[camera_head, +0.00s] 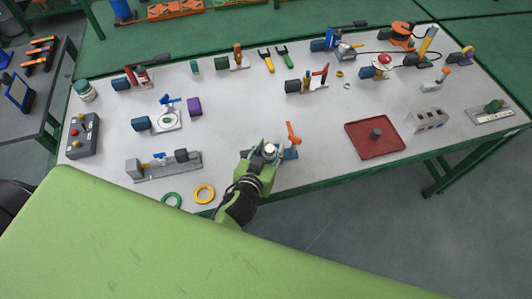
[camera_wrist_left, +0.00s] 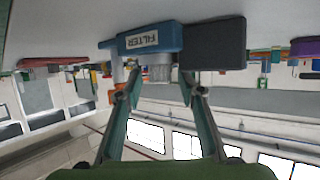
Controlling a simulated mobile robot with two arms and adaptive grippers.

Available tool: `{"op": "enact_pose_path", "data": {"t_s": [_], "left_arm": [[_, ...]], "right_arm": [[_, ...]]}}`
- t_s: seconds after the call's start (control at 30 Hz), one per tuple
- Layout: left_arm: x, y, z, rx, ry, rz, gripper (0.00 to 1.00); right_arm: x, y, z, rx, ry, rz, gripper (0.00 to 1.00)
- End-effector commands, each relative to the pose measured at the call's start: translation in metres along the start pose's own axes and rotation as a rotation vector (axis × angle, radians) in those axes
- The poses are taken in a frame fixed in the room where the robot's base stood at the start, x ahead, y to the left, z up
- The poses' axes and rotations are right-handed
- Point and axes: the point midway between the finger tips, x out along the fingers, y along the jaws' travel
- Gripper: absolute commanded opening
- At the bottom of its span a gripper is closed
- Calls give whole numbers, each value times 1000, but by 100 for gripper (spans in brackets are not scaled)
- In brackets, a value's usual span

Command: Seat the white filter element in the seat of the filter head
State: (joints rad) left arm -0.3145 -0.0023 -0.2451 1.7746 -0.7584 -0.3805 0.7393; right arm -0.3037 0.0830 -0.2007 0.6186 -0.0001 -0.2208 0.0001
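The filter head is a blue block labelled FILTER (camera_wrist_left: 150,40) with a dark block beside it (camera_wrist_left: 212,57); in the head view it is mostly hidden by my left gripper. The white ribbed filter element (camera_wrist_left: 157,68) shows against the blue block, between my fingertips; its white round top shows in the head view (camera_head: 270,149). Whether it is fully in the seat cannot be told. My left gripper (camera_wrist_left: 160,78) has its fingers apart on either side of the element, with a gap showing; it also shows in the head view (camera_head: 268,158). My right gripper is out of view.
An orange lever (camera_head: 293,134) stands close to the right of my left gripper. A yellow ring (camera_head: 204,194) and a green ring (camera_head: 171,200) lie near the front edge. A red tray (camera_head: 356,140) is farther right. The table between the gripper and tray is clear.

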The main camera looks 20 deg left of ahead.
Motion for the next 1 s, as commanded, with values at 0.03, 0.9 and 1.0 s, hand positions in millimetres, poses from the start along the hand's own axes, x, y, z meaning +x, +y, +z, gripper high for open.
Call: {"op": "enact_pose_path", "data": {"t_s": [0.03, 0.9, 1.0], "left_arm": [[-5, 0, 2, -1, -1, 0, 36], [-117, 0, 0, 0, 0, -1, 36], [-117, 0, 0, 0, 0, -1, 36]], "right_arm": [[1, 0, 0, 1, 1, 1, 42], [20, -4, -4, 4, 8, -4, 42], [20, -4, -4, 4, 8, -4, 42]]}}
